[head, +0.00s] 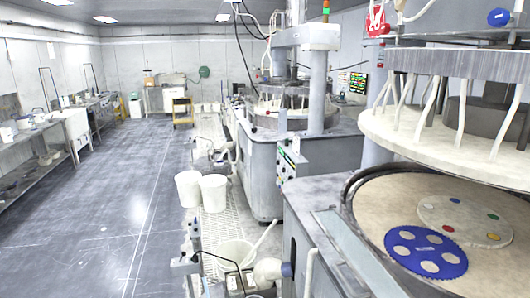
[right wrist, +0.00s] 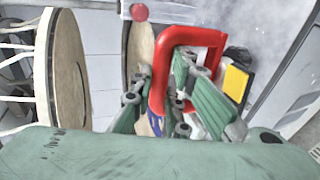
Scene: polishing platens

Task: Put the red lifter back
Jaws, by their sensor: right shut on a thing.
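The red lifter (right wrist: 159,75) is a thick red loop in the right wrist view. My right gripper (right wrist: 165,82) has its green fingers around the lifter's lower part and is shut on it. The fingers hide the lifter's lower end. No gripper shows in the head view, and my left gripper is in neither view.
In the head view, a polishing platen (head: 371,212) at right carries a blue toothed disc (head: 425,241) and a pale round plate (head: 466,213). A raised upper plate (head: 440,130) hangs above. White buckets (head: 213,193) stand beside the machines. The left aisle floor is clear.

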